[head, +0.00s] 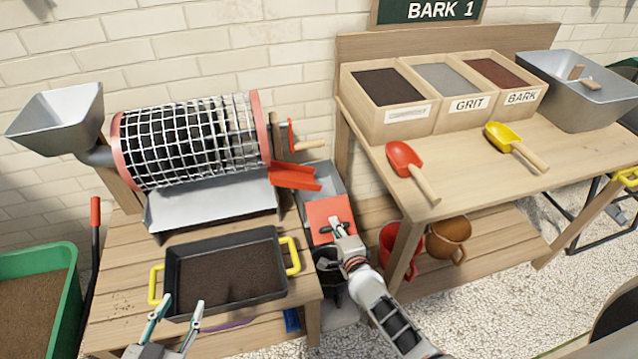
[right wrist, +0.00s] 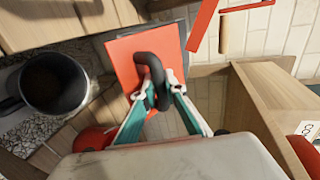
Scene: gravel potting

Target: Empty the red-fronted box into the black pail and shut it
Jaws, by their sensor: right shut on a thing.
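The red-fronted box (head: 328,212) is a grey tray with a red front panel, beside the bench under a red chute. My right gripper (head: 338,230) is shut on the dark handle of that front. In the right wrist view the gripper (right wrist: 163,92) holds the curved handle (right wrist: 154,68) against the red front (right wrist: 122,62). I cannot tell what lies in the box. The black pail (right wrist: 47,88) stands below, left of the box in the right wrist view; the arm partly hides it in the head view. My left gripper (head: 181,303) is open and empty in front of the black tray.
A wire drum sieve (head: 190,140) and a soil-filled black tray (head: 226,237) with yellow handles occupy the left bench. The right table holds bins, a red scoop (head: 404,160) and a yellow scoop (head: 503,138). Red and brown pots (head: 449,234) sit close to my right arm.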

